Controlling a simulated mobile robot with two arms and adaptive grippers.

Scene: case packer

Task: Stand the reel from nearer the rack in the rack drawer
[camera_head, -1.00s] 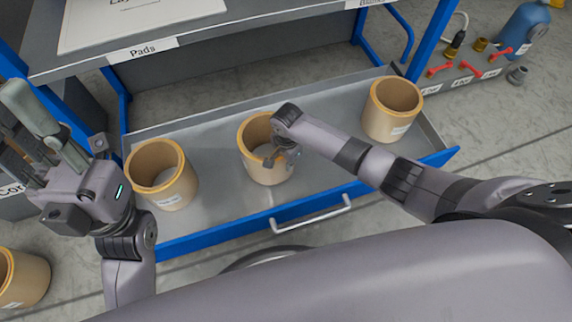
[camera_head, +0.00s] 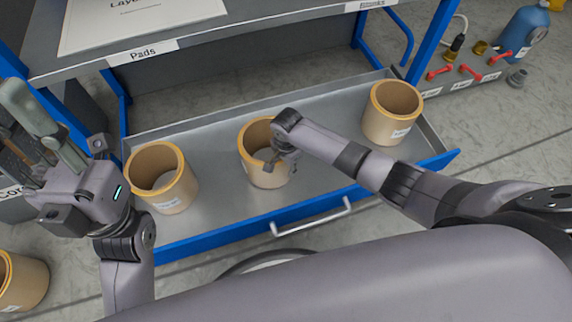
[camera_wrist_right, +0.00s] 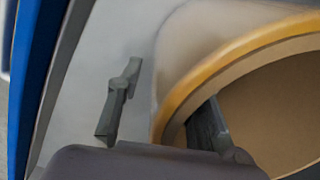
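Three tan, thick-walled reels stand upright in the grey rack drawer (camera_head: 222,198): a left reel (camera_head: 172,190), a middle reel (camera_head: 262,174) and a right reel (camera_head: 388,122). My right gripper (camera_head: 276,163) is at the middle reel's near right rim. In the right wrist view, one finger is inside that reel (camera_wrist_right: 178,98) and the other is outside, apart from its wall. The gripper (camera_wrist_right: 165,115) is open and straddles the wall. The reel's base is partly hidden there. My left gripper (camera_head: 25,135) is raised left of the drawer, seemingly open and empty.
The drawer is pulled out, with a blue front and a grey handle (camera_head: 312,217). A shelf labelled Pads (camera_head: 142,52) overhangs its back. Another tan reel (camera_head: 20,281) is at the lower left. A blue bottle (camera_head: 522,34) and red-handled parts are at the upper right.

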